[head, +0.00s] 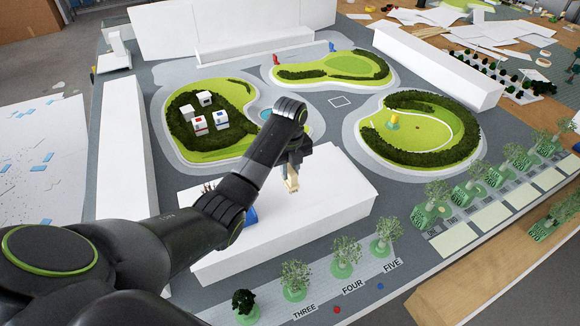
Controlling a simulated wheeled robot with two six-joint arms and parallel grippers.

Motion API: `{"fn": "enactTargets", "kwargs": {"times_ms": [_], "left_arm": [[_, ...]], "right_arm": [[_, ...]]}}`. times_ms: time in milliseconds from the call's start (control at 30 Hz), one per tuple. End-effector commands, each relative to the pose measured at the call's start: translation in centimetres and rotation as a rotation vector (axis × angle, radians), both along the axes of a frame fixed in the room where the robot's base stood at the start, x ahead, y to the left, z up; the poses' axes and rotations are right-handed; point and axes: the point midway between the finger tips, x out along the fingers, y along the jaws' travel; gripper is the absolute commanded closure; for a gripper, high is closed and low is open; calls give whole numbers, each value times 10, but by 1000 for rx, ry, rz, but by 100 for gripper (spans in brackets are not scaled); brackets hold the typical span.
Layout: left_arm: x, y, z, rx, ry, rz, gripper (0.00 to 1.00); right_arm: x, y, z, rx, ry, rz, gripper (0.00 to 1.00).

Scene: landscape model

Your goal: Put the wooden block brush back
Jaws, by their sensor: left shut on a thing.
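My left gripper (293,168) hangs over the long white block building (300,215) in the middle of the model. It is shut on the wooden block brush (291,184), a small pale wooden piece pointing downward below the fingers. I cannot tell whether the brush touches the white roof or is just above it. Much of the brush is hidden by the fingers. My right gripper is not in view.
On the white roof, small upright items (207,187) and a blue object (250,215) show partly behind my left arm. Green islands with hedges lie beyond; the left one carries small white cubes (200,124). Model trees (346,252) stand along the front edge.

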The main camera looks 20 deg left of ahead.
Motion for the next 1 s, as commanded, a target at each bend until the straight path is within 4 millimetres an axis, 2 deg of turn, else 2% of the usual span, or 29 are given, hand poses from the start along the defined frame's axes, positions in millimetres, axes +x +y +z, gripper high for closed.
{"fn": "enactTargets", "kwargs": {"times_ms": [500,1000], "left_arm": [[0,0,-37,1,1,0,100],[0,0,-47,1,1,0,100]], "right_arm": [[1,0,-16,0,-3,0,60],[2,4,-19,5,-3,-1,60]]}}
